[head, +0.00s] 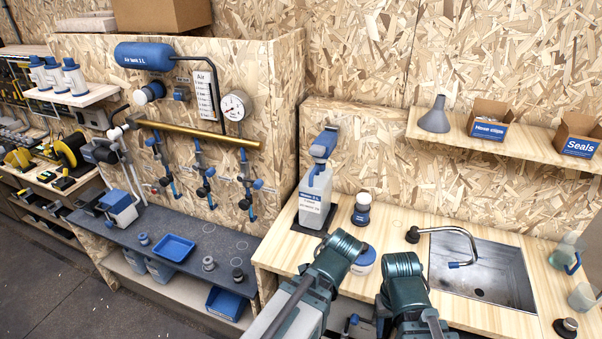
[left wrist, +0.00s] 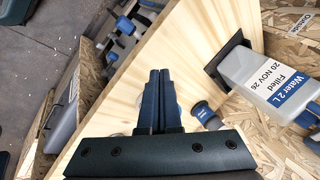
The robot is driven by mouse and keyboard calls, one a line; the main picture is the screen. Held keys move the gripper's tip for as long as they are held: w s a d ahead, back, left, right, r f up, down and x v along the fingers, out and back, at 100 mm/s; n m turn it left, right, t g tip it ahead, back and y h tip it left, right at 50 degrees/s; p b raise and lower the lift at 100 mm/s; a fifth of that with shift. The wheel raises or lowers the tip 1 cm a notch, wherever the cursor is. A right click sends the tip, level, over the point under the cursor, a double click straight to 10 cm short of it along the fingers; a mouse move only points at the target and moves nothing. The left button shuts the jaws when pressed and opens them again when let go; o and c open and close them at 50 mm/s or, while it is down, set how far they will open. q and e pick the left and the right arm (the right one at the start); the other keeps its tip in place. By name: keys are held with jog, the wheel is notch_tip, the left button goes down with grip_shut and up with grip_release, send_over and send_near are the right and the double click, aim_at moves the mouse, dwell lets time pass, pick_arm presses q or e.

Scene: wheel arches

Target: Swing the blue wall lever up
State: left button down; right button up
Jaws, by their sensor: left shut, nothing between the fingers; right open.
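Several small valves with blue handles hang on the chipboard wall panel under a brass pipe (head: 200,133) in the head view; one blue handle (head: 210,172) is near the middle. I cannot tell which is the named lever. My left gripper (left wrist: 158,75) is shut and empty in the left wrist view, above the wooden counter. In the head view the left arm's fingers are hidden behind its links. My right gripper (head: 408,300) is open at the bottom, right of the left arm; its fingertips are hard to make out. Both grippers are well right of the valve panel.
A water bottle (head: 315,195) stands at the counter's back left, also in the left wrist view (left wrist: 285,80). A sink (head: 480,270) with a tap is at right. A blue tray (head: 175,247) lies on the grey shelf below the valves.

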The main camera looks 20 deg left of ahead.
pick_arm(q)
jog(key=w+a+r+m+t+y+b, duration=0.1)
jog(key=w+a+r+m+t+b, duration=0.1)
jog(key=w+a+m+t, duration=0.3)
jog(key=m+t+h+b, duration=0.5)
jog(key=m+t, duration=0.5)
jog(key=m, duration=1.3)
send_near(313, 171)
notch_tip(313, 171, up, 3)
jog(key=y, duration=0.1)
jog(key=w, duration=0.6)
jog(key=w+r, duration=0.1)
jog(key=w, duration=0.2)
jog(key=shift+w+d+r+p, duration=0.1)
jog(key=shift+w+d+p, duration=0.3)
jog(key=shift+r, duration=0.15)
